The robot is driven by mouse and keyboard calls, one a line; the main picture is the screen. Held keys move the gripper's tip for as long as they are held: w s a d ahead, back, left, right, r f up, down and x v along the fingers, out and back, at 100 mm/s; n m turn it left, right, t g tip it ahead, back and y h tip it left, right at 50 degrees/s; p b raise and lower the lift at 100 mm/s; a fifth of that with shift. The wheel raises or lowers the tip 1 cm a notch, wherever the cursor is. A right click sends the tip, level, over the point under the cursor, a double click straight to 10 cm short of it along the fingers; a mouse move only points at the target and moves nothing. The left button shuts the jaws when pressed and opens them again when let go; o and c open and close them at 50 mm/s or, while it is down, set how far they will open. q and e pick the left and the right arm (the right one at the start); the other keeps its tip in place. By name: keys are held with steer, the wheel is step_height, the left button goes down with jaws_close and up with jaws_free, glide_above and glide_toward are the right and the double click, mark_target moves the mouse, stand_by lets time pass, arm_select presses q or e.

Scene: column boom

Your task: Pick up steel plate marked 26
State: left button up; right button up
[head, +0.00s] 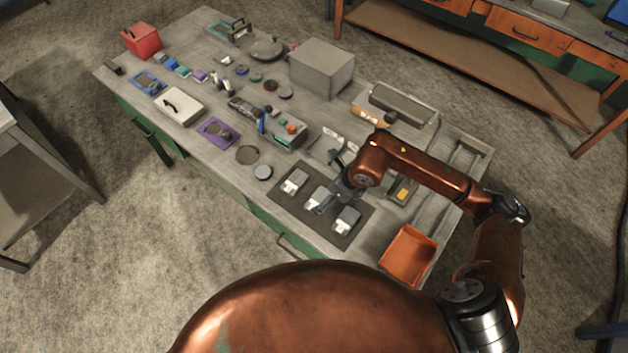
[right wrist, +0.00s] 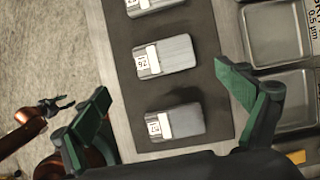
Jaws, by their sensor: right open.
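The steel plate marked 26 (right wrist: 172,56) is a small grey block with a white label. It lies in the middle of a row of three similar plates on a dark mat (head: 279,205). It also shows in the head view (head: 318,198), partly beside my gripper. My right gripper (right wrist: 163,84) is open above the mat, its green fingers apart and nothing between them touching a plate. In the head view the right gripper (head: 334,188) hangs over the row. A left gripper (right wrist: 57,104) shows small at the left of the wrist view; its opening is unclear.
Another plate (right wrist: 174,123) lies nearer in the wrist view, and a third (right wrist: 152,4) is cut by the top edge. Metal trays (right wrist: 277,35) stand right of the mat. An orange bin (head: 408,255) sits at the bench's near right corner. A grey box (head: 321,68) stands farther back.

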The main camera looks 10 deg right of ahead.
mark_target(319, 200)
steer(key=shift+x, duration=1)
steer(key=shift+w+f, duration=0.25)
steer(key=shift+f, duration=0.05)
steer(key=x, duration=0.2)
steer(key=shift+w+d+f, duration=0.1)
steer(key=shift+w+f, duration=0.1)
steer(key=shift+f, duration=0.05)
steer(key=shift+x, duration=1.1)
steer(key=shift+c, duration=1.3)
steer(key=c, duration=1.3)
arm_select(q)
steer(key=shift+s+a+r, duration=0.1)
steer(key=shift+s+r, duration=0.05)
steer(key=shift+s, duration=0.55)
steer(key=shift+s+a+r, duration=0.1)
steer(key=shift+s, duration=0.6)
arm_select(e)
steer(key=shift+r, duration=0.1)
steer(key=c, duration=0.3)
